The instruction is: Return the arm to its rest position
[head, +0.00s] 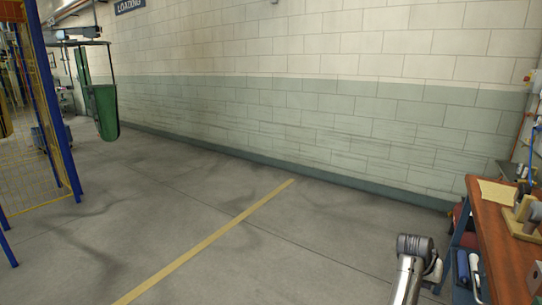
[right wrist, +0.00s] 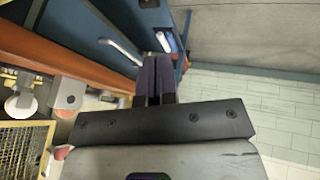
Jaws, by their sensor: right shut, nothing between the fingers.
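My right arm (head: 410,270) comes up from the bottom edge of the head view, right of the middle. It is grey and metallic, and stands over bare floor just left of the workbench. Its fingers cannot be made out there. In the right wrist view my right gripper (right wrist: 156,68) has its two dark fingers together, with nothing between them. Blue bench parts show behind the fingertips. My left arm and gripper are not in view.
A wooden-topped workbench (head: 505,243) with items on it stands at the right. A green sling (head: 103,110) hangs at the left, near a yellow mesh fence (head: 25,130) with blue posts. The floor (head: 225,260) between is clear, crossed by a yellow line. A block wall (head: 320,120) closes the back.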

